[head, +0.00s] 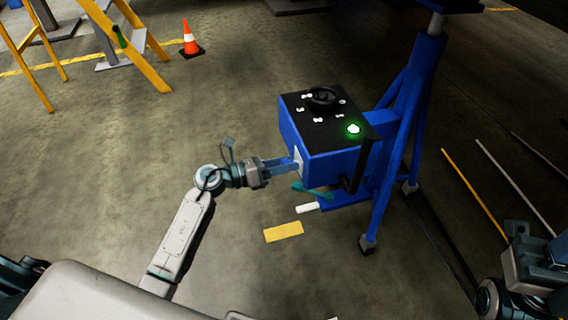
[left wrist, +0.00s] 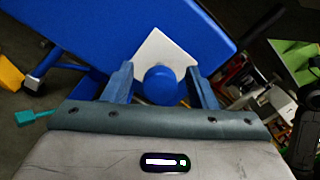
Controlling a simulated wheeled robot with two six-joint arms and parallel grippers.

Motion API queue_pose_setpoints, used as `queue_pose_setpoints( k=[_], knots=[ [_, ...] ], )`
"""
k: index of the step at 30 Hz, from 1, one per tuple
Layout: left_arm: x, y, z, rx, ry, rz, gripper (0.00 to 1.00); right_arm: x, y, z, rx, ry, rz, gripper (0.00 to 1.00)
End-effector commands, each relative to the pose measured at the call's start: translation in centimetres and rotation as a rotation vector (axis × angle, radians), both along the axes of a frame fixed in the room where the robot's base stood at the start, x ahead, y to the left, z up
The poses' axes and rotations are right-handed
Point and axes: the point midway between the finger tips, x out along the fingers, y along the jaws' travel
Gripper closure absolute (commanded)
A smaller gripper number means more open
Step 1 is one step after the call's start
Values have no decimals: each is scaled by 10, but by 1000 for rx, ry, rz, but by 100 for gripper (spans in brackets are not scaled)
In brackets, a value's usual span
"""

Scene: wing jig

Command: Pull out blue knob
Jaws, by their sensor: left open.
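The blue knob (left wrist: 161,85) is a round blue cap on a white plate (left wrist: 165,50) on the side of a blue box. In the left wrist view it sits between the two blue fingers of my left gripper (left wrist: 162,88), with a gap visible on each side. In the head view my left gripper (head: 284,165) is at the left side of the blue box (head: 335,166), and the knob is hidden there behind the fingers. The white plate also shows in the head view (head: 298,158). My right arm shows at the lower right, but its fingers cannot be made out.
The box has a black top with a dark handwheel (head: 323,97) and a lit green button (head: 354,129). A blue stand (head: 397,150) carries it. A yellow mark (head: 283,232) lies on the floor. An orange cone (head: 190,40) and yellow ladder stand far left.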

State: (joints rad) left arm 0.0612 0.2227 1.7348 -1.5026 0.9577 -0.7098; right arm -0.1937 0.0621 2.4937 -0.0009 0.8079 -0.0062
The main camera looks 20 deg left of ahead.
Motion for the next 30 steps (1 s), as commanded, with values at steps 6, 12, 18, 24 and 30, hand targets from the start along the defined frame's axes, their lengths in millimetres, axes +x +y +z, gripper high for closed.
queue_pose_setpoints(
  k=[6, 12, 18, 24, 30],
  knots=[
    [0, 0, 0, 0, 0, 0, 83, 0, 0, 0, 0, 0, 0, 64],
    [0, 1, 0, 0, 0, 0, 100, 0, 0, 0, 1, -1, 0, 64],
    [-10, 16, -1, 3, -1, 1, 100, 0, 0, 0, 2, -2, 0, 64],
    [-19, 29, 0, 1, -1, 1, 100, 0, 0, 0, 4, -4, -1, 64],
    [-19, 29, 0, 1, 1, 0, 100, 0, 0, 1, 4, -4, -1, 64]
  ],
)
